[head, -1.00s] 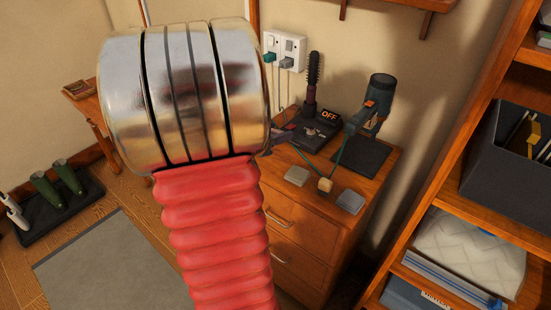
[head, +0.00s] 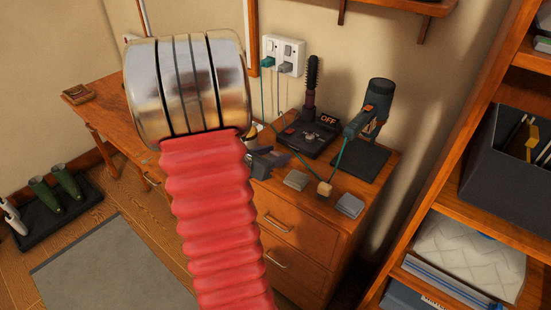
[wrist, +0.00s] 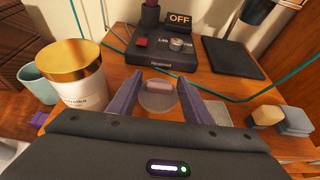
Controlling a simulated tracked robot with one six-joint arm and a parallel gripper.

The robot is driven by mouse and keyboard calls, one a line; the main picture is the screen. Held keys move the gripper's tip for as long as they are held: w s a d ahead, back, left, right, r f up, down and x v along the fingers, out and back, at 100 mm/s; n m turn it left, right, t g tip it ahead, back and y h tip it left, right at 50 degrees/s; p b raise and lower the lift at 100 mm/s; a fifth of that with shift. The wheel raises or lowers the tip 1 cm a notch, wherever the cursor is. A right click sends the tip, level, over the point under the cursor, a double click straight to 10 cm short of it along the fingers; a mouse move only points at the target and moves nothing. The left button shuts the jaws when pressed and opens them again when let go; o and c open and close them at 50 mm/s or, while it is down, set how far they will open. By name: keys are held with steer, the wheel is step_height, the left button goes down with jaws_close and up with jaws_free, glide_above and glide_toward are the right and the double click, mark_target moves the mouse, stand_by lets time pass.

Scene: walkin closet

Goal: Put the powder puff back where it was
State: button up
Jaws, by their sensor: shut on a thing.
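My gripper (wrist: 157,98) is shut on the powder puff (wrist: 157,99), a small pale round thing with a pinkish band, seen between the two purple-grey fingers in the wrist view. It is over the wooden dresser top, in front of the black device with the "OFF" sign (wrist: 180,20). Whether the puff touches the wood cannot be told. In the head view my gripper (head: 268,162) shows partly beside my red arm, at the dresser's left side, and I cannot make out the puff there.
A white jar with a gold lid (wrist: 82,85) and a teal cup (wrist: 38,88) stand left of my gripper. A wooden block (wrist: 266,113), grey pads (head: 349,205), a dark mat (wrist: 232,57) and a blue-grey tool with a green cord (head: 375,105) are to the right. Shelves (head: 450,200) stand far right.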

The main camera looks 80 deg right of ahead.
steer(key=shift+f, duration=1.15)
steer(key=shift+f, duration=0.1)
steer(key=o, duration=1.1)
steer(key=v, duration=1.2)
steer(key=shift+r, duration=0.2)
steer(key=shift+w, duration=0.1)
